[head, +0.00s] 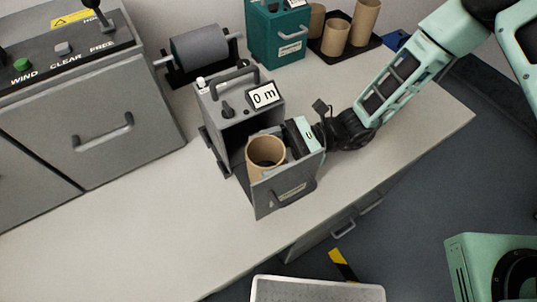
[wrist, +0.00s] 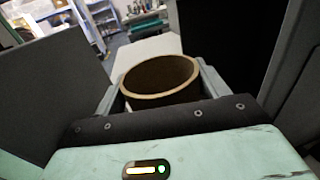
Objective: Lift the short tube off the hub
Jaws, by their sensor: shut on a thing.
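The short tube (head: 266,152) is a brown cardboard cylinder standing upright inside the open front compartment of a grey box-shaped device (head: 222,125). My gripper (head: 284,148) reaches in from the right and is shut on the tube. In the wrist view the tube (wrist: 160,82) shows its open round rim between my two fingers, with its lower part hidden by my gripper's body. The hub is hidden, so I cannot tell whether the tube still touches it.
The device's front panel (head: 285,190) with a handle stands in front of the tube. A display reading "0 m" (head: 264,95) is on top. Behind are a grey roller (head: 200,50), a teal box (head: 277,32) and a dark tray (head: 343,50) with several tubes. The table's front left is clear.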

